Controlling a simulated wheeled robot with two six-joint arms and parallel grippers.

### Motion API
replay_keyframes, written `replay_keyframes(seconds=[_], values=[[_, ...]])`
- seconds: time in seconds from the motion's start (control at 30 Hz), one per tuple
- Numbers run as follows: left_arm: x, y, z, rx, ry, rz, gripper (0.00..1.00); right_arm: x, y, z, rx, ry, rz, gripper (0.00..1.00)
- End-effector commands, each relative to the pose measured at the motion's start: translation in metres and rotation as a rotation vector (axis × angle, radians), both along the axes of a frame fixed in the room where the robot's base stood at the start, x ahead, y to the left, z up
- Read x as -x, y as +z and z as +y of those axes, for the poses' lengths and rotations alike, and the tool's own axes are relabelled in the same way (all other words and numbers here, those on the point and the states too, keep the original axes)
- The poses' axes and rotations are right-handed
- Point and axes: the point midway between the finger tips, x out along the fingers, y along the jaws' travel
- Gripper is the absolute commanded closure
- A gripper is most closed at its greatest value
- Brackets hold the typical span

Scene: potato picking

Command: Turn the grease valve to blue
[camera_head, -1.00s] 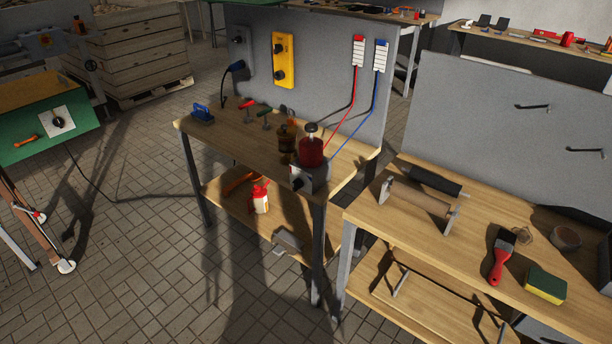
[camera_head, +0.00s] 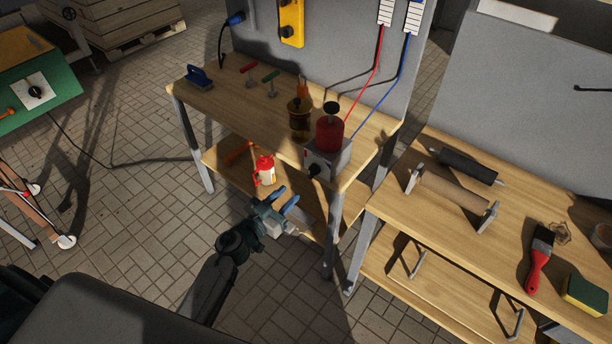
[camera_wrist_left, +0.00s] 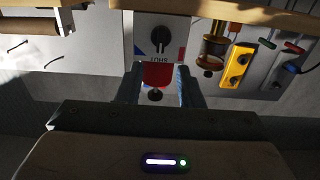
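A grey valve box (camera_head: 330,163) with a black knob (camera_head: 314,171) on its front stands at the bench's front right corner. A red canister (camera_head: 330,134) with a black top sits on it. In the left wrist view, which is upside down, the knob (camera_wrist_left: 160,38) faces me, with blue and red patches on the plate (camera_wrist_left: 153,18); its exact setting is hard to read. My left gripper (camera_head: 283,198) is open and empty, its blue fingers apart, below and left of the box. The fingers (camera_wrist_left: 160,88) also frame the canister from afar in the wrist view. My right gripper is not in view.
The wooden bench (camera_head: 225,102) holds a brown jar (camera_head: 299,120), small red and green handled tools and a blue block (camera_head: 199,78). A red and white bottle (camera_head: 265,172) stands on its lower shelf. A second bench (camera_head: 440,215) is close on the right.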

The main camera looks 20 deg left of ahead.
Motion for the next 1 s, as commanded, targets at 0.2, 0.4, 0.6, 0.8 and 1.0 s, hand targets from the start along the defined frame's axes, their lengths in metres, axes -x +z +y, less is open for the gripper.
replay_keyframes(seconds=[0.2, 0.4, 0.6, 0.8, 1.0], values=[[-0.041, 0.001, -0.015, 0.003, 0.001, -0.001, 0.66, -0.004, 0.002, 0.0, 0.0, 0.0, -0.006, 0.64], [-0.072, 0.0, -0.026, 0.003, 0.002, -0.001, 0.66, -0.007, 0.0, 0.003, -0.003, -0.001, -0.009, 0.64], [-0.086, -0.001, -0.031, 0.002, 0.002, 0.001, 0.66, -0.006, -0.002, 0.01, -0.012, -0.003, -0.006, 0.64], [-0.088, -0.001, -0.032, 0.002, 0.002, 0.002, 0.66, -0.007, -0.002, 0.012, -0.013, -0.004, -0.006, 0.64], [-0.088, -0.001, -0.032, 0.001, 0.002, 0.001, 0.86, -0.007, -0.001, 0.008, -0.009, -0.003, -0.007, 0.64]])
